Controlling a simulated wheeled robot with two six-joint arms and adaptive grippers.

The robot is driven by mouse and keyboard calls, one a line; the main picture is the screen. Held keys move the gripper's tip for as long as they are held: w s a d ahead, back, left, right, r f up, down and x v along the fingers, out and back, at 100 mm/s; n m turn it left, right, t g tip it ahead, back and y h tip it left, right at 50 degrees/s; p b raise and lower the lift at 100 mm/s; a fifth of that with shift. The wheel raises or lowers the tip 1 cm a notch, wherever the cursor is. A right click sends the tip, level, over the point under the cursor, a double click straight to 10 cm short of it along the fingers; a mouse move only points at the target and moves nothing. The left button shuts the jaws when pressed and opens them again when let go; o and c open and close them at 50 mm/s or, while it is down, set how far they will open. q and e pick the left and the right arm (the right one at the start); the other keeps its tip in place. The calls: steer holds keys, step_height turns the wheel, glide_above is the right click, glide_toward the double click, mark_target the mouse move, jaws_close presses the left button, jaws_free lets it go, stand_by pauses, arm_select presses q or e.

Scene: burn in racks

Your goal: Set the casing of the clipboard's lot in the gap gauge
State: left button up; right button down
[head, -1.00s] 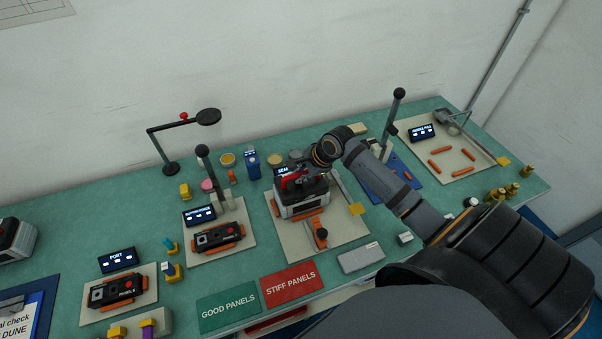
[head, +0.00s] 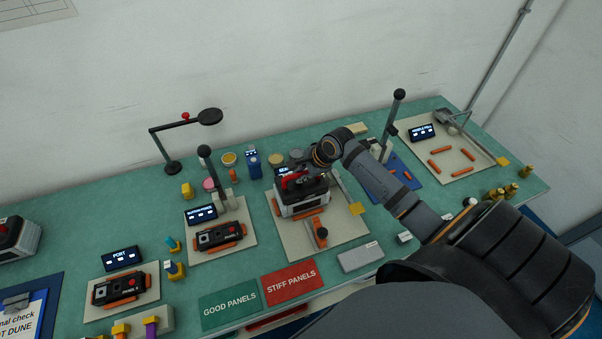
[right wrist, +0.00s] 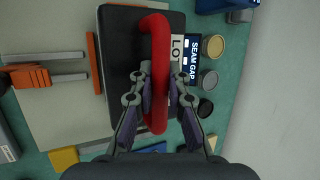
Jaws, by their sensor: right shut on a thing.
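A casing (head: 303,210) with a grey-white body, black top and red handle is at the gap gauge (head: 278,222), a pale plate with orange bars and a seam gap display. In the right wrist view, its black top (right wrist: 122,70) and a label partly reading "LO" show. My right gripper (right wrist: 158,82) is shut on the red handle (right wrist: 159,35). I cannot tell whether the casing rests on the plate or hangs just above it. A second casing (head: 14,240) stands at the far left. The clipboard (head: 22,318), cut off, reads "DUNE". My left gripper is not in view.
Panel fixtures (head: 120,288) and a button force station (head: 222,245) stand left of the gauge. Green (head: 229,309) and red (head: 290,283) panel mats lie in front. A lever press on a blue plate (head: 402,180) and a needle station (head: 455,160) stand right.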

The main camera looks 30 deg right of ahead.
steer(key=shift+p, duration=0.4)
steer(key=c, duration=1.2)
jaws_free()
steer(key=shift+s, duration=0.1)
steer(key=v, duration=0.6)
steer(key=shift+d, duration=0.15)
steer(key=shift+s+r, duration=0.3)
steer(key=shift+r, duration=0.3)
steer(key=shift+r, duration=0.15)
